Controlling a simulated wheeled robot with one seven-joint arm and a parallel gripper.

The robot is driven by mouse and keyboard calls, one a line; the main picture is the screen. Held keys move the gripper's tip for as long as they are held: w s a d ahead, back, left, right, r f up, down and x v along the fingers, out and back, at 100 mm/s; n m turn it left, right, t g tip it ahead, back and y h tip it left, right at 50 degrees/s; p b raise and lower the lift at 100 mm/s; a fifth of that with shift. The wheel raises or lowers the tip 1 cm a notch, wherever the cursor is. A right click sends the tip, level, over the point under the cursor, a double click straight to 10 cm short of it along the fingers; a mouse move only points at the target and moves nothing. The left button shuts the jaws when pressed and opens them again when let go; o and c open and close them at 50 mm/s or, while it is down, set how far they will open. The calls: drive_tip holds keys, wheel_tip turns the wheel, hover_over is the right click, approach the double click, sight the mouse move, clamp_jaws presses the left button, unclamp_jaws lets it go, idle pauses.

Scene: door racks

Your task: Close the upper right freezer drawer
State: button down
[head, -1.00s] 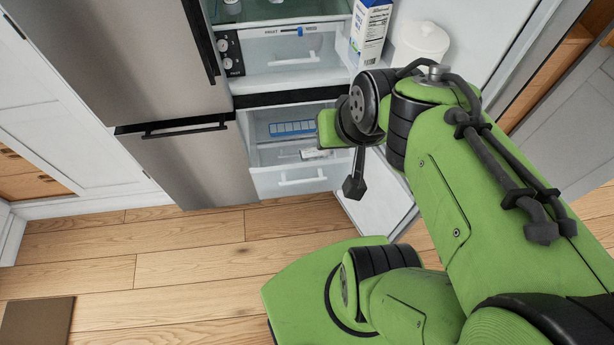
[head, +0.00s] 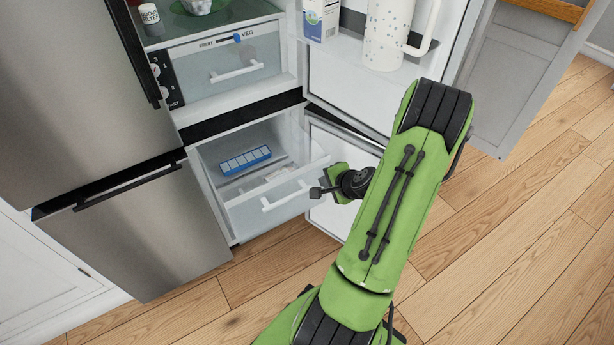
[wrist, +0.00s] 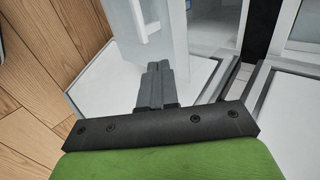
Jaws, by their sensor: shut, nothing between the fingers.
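The upper right freezer drawer (head: 265,203) is pulled out of the lower right compartment, with a white handle on its clear front. A blue ice tray (head: 246,160) and a pale item lie inside it. My gripper (head: 318,192) is shut and empty, just right of the drawer front and close to its right end. I cannot tell whether it touches the drawer. In the wrist view the shut fingers (wrist: 157,85) point at a white panel, and part of a white handle (wrist: 141,22) shows above them.
The open freezer door (head: 330,215) is right of the drawer, behind my gripper. The open upper door holds a carton (head: 321,18) and a speckled pitcher (head: 388,35). The closed left freezer door (head: 140,235) stands beside the drawer. The wooden floor in front is clear.

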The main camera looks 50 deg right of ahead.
sight(305, 171)
drive_tip(key=w+f, duration=0.1)
drive_tip(key=w, duration=0.1)
drive_tip(key=w+d+f+b, duration=0.1)
drive_tip(key=w, duration=0.1)
drive_tip(key=w+f, duration=0.2)
drive_tip(key=w, duration=0.1)
drive_tip(key=shift+d+b, duration=0.35)
drive_tip(key=shift+d, duration=0.05)
drive_tip(key=shift+w+d+r, duration=0.15)
drive_tip(key=shift+w, duration=0.25)
